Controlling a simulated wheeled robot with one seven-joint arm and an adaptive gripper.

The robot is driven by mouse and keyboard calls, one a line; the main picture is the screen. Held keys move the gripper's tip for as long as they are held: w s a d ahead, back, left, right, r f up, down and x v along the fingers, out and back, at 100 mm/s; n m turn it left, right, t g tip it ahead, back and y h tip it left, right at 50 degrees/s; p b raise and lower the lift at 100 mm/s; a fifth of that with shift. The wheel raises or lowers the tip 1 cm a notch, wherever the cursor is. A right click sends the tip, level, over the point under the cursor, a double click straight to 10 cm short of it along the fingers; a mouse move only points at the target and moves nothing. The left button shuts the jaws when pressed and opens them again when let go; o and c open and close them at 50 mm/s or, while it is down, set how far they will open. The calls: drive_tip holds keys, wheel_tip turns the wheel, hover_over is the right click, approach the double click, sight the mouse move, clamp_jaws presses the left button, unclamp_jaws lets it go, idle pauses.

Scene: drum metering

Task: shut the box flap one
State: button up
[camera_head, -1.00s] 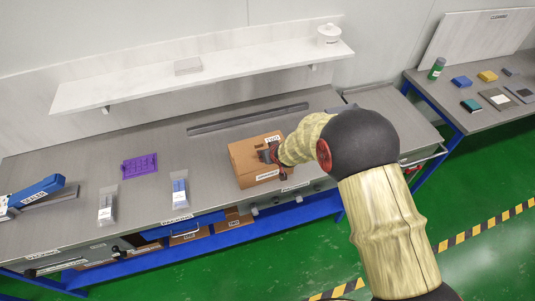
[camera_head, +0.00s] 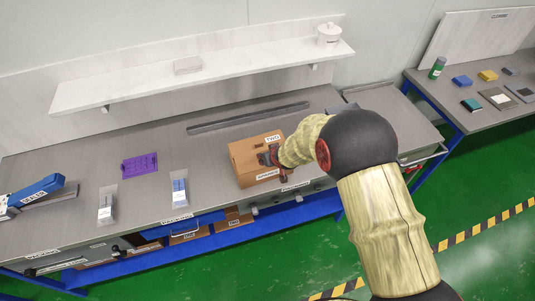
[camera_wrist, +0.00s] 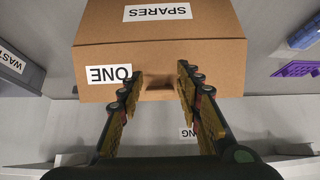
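A brown cardboard box (camera_head: 243,156) stands on the grey bench, with a TWO label on its upper side. In the wrist view the box (camera_wrist: 215,25) shows a SPARES label on one panel. The adjoining panel, flap one (camera_wrist: 222,65), carries a ONE label and a small notch near its edge. My gripper (camera_head: 264,159) is at the right part of the box. In the wrist view my gripper (camera_wrist: 157,75) is open, its fingers either side of the notch with nothing between them. I cannot tell whether the fingers touch the cardboard, or the flap's exact angle.
A purple tray (camera_head: 139,166) and two clear bags (camera_head: 180,190) (camera_head: 107,205) lie left of the box. A long grey bar (camera_head: 248,118) lies behind it. A white shelf (camera_head: 230,70) hangs above the bench.

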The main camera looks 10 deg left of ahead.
drive_tip(key=shift+o, duration=1.3)
drive_tip(key=shift+w+a+r, duration=0.15)
drive_tip(key=shift+w+r, duration=0.1)
drive_tip(key=shift+r, duration=0.15)
drive_tip(key=shift+r, duration=0.1)
drive_tip(key=shift+s+r, duration=0.1)
drive_tip(key=shift+r, duration=0.15)
drive_tip(key=v, duration=1.1)
drive_tip(key=shift+s, duration=0.2)
drive_tip(key=shift+c, duration=0.2)
